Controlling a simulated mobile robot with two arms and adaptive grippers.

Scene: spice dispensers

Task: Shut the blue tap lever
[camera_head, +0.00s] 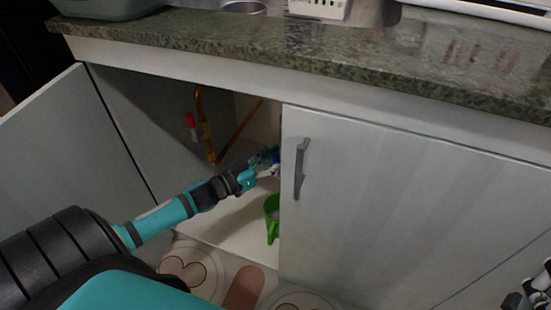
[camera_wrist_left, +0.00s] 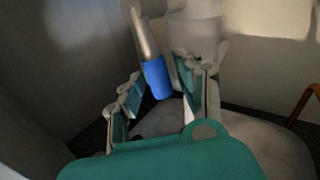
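The blue tap lever (camera_wrist_left: 157,77) hangs from a pale metal stem in the left wrist view, slanting down between my left fingers. In the head view a small blue part of it (camera_head: 276,155) shows beside the edge of the right cabinet door. My left gripper (camera_wrist_left: 159,72) is open, with one finger on each side of the lever. A gap shows on the left side; contact on the right cannot be told. In the head view the left gripper (camera_head: 267,163) reaches inside the cabinet. What looks like my right gripper (camera_head: 532,290) is cut off at the lower right.
The left cabinet door (camera_head: 60,150) stands open; the right door (camera_head: 400,210) covers the other part. A copper pipe (camera_head: 207,130) with a red lever (camera_head: 191,126) stands inside. A green container (camera_head: 272,220) sits below my gripper. A stone countertop (camera_head: 300,50) is above.

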